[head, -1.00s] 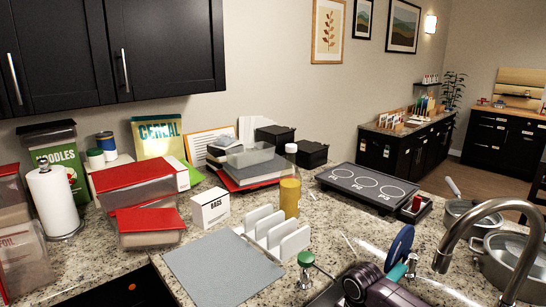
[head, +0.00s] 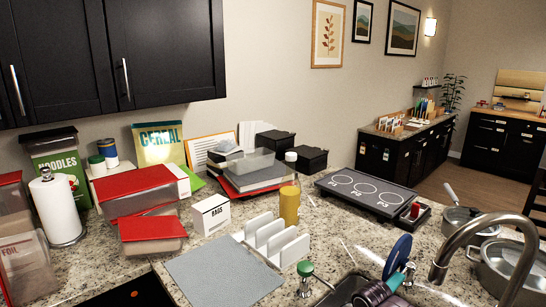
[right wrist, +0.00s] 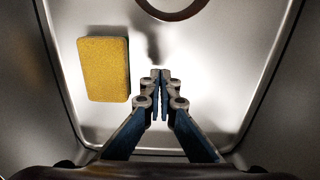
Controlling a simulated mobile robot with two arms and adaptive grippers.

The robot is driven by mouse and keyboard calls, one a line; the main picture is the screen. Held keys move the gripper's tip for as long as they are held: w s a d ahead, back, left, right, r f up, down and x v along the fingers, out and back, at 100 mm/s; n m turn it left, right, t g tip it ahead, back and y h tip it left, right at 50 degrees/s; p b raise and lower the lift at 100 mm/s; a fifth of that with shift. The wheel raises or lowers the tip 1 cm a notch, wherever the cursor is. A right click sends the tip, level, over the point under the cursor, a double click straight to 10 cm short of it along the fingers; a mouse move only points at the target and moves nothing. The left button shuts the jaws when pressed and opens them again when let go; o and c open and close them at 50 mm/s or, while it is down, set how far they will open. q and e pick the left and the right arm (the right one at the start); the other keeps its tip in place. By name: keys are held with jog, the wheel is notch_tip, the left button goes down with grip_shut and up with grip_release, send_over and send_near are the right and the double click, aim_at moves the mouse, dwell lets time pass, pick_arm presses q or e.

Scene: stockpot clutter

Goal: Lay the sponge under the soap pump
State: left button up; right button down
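A yellow sponge (right wrist: 104,68) lies flat on the metal sink floor, left of my right gripper in the right wrist view. My right gripper (right wrist: 160,74) points into the sink with its fingertips together and nothing visible between them. It is apart from the sponge. In the head view the sponge is hidden, and only part of my right arm shows at the bottom edge. A green-topped fixture (head: 305,269) on a metal stem stands by the sink's left edge; I cannot tell for sure that it is the soap pump. My left gripper is out of view.
A curved faucet (head: 478,222) arches over the sink's right side. A blue disc (head: 397,256) stands upright by the sink. A grey mat (head: 222,276), a white rack (head: 272,240) and a yellow bottle (head: 289,203) stand or lie left of it. The mat is bare.

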notch_tip(320, 180, up, 10)
jog(key=p, duration=0.9)
jog(key=shift+f, duration=0.1)
